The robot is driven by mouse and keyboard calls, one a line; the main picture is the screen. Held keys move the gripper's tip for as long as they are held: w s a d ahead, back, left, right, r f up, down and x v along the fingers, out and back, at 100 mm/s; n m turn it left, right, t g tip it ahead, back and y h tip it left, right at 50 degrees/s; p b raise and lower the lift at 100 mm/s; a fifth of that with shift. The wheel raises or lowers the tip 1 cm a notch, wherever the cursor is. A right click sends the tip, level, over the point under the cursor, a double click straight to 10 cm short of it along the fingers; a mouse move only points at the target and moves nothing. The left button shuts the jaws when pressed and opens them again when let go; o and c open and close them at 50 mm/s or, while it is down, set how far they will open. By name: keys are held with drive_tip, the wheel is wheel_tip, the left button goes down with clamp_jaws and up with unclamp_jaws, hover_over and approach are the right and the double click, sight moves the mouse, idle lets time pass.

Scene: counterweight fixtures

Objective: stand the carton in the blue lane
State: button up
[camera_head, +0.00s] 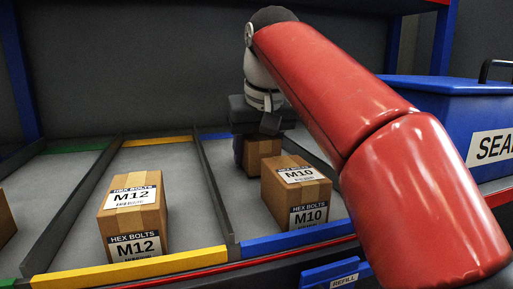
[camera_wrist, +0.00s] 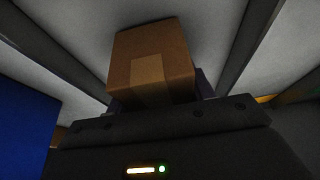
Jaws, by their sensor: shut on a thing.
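My gripper (camera_head: 258,130) reaches down into the blue lane (camera_head: 228,190) and is shut on a plain brown carton (camera_head: 263,150). This carton looks upright, at or close to the lane floor; I cannot tell whether it touches. It is behind another carton labelled M10 (camera_head: 297,190), which stands at the front of the same lane and hides part of its base. In the wrist view the held carton (camera_wrist: 150,60) sits between the jaws (camera_wrist: 155,98), with a tape strip on its near face.
The yellow lane to the left holds an M12 carton (camera_head: 135,215). Grey dividers (camera_head: 214,190) separate the lanes, and a blue front strip (camera_head: 295,239) edges the blue one. A blue lidded bin (camera_head: 440,100) stands at right. Another carton (camera_head: 5,218) shows at far left.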

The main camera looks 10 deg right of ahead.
drive_tip(key=shift+f, duration=0.3)
drive_tip(key=o, duration=1.3)
